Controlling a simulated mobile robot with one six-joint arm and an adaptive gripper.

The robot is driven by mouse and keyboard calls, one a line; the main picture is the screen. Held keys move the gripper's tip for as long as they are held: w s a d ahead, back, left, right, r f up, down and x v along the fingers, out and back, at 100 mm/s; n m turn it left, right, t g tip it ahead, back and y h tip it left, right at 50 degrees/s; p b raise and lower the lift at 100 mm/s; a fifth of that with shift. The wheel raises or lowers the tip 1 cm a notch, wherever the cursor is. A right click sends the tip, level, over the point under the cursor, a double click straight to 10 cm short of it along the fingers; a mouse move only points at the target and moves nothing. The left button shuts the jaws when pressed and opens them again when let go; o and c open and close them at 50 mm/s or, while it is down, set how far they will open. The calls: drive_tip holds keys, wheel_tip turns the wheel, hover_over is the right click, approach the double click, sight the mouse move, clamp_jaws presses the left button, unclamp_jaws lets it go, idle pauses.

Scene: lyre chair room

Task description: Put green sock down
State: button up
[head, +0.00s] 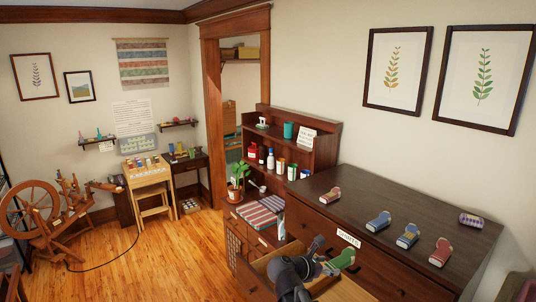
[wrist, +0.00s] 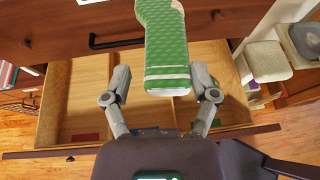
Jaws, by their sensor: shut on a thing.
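My gripper (head: 322,268) is shut on the green sock (head: 342,261) in front of the dark dresser. In the wrist view the green sock (wrist: 166,55) stands out ahead of my gripper (wrist: 163,90), with its patterned cuff end between the two fingers. It is held above an open wooden drawer (head: 346,290). The drawer also shows below the sock in the wrist view (wrist: 85,88), with dividers inside. A red item (wrist: 85,137) and a partly hidden blue item (wrist: 150,131) lie near the drawer's front edge.
A small sign (head: 348,238) is on the dresser's front edge. A shelf unit (head: 322,150) with bottles stands behind.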

wheel_tip(320, 180, down, 18)
drive_tip(key=b, duration=1.6)
drive_tip(key=shift+r, duration=0.15)
drive_tip(key=shift+a, duration=0.15)
drive_tip(key=shift+s, duration=0.2)
